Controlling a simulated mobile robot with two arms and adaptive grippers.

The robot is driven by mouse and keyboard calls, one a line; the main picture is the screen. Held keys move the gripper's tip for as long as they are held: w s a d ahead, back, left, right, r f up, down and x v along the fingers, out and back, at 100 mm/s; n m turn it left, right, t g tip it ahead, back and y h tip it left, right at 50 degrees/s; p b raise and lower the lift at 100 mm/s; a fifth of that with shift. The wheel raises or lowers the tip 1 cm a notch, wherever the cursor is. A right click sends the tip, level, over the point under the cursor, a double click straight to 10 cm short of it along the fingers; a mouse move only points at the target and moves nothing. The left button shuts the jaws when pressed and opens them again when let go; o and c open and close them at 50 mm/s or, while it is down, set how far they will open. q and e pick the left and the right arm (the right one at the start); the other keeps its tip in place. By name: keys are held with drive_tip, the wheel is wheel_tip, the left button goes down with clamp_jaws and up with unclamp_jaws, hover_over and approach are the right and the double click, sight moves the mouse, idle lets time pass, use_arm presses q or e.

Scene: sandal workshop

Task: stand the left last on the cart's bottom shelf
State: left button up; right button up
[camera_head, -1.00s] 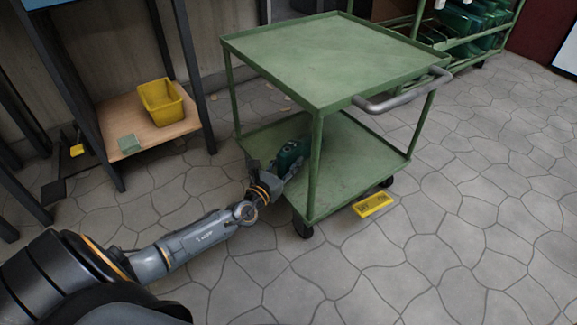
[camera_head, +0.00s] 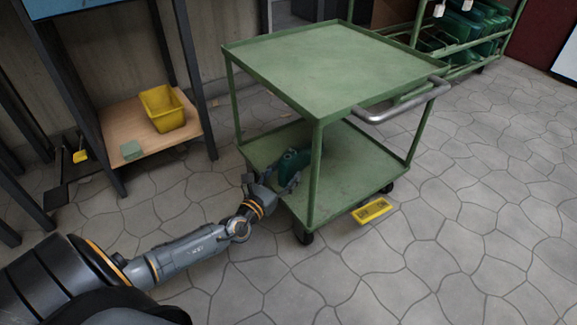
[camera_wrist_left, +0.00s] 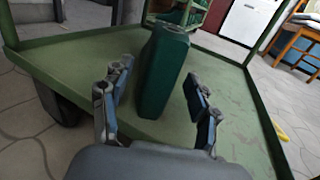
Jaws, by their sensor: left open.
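The left last is a dark green block (camera_head: 291,165) standing on the bottom shelf of the green cart (camera_head: 345,192), near the shelf's left edge. In the left wrist view the last (camera_wrist_left: 160,75) stands upright on the green shelf (camera_wrist_left: 75,52). My left gripper (camera_head: 281,183) reaches in over the shelf edge. Its two fingers (camera_wrist_left: 158,108) are spread apart, one on each side of the last's near end, with gaps between fingers and last. My right gripper is out of view.
A cart post (camera_head: 315,175) stands just right of the gripper. The cart's top shelf (camera_head: 330,60) hangs above. A yellow sign (camera_head: 371,210) lies on the floor by the cart. A yellow bin (camera_head: 163,108) sits on a wooden shelf at left. The floor in front is clear.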

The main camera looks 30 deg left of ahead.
use_arm(q)
drive_tip(key=s+p, duration=0.2)
drive_tip(key=s, duration=0.7)
drive_tip(key=shift+d, duration=0.1)
